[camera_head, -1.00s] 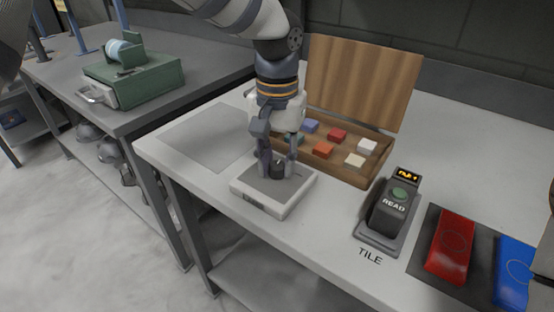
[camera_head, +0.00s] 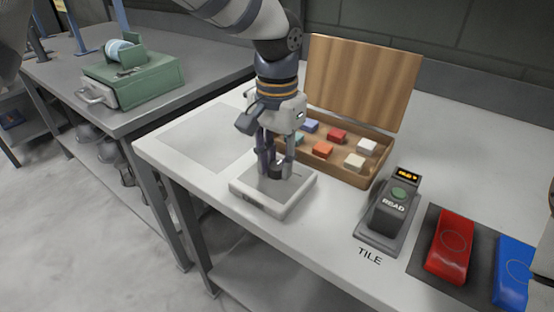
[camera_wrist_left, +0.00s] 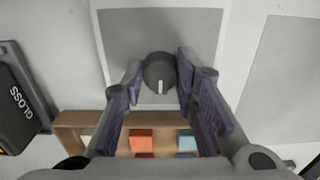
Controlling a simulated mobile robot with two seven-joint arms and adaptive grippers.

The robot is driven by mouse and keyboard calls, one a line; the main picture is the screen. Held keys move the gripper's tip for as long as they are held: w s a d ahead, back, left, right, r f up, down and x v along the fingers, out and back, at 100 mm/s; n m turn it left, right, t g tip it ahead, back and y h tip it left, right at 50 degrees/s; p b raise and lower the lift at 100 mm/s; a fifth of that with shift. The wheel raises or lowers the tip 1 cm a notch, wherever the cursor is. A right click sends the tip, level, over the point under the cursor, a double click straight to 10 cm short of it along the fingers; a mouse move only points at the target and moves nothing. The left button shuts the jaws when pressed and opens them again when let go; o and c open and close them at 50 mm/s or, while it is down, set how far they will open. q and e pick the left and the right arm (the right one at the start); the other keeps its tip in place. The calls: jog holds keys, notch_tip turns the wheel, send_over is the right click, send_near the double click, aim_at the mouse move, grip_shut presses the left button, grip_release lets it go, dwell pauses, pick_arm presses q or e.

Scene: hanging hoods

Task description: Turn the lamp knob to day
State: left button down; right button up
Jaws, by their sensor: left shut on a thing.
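The dark round lamp knob (camera_head: 276,173) sits on a pale box with a grey top plate (camera_head: 297,187) near the table's front edge. My left gripper (camera_head: 275,165) points straight down and is shut on the knob. In the left wrist view the knob (camera_wrist_left: 159,78) lies between the two fingers, and its white pointer mark points to the bottom of the picture, toward the tile box. I cannot read any day marking around the knob. My right gripper cannot be made out.
An open wooden box of coloured tiles (camera_head: 348,180) stands just behind. A bare grey panel (camera_head: 205,138) lies left.

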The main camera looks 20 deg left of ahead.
aim_at(277, 165)
pick_arm(q)
jog(key=c, duration=1.2)
grip_release()
jog(key=shift+c, duration=0.2)
notch_tip(277, 165, up, 12)
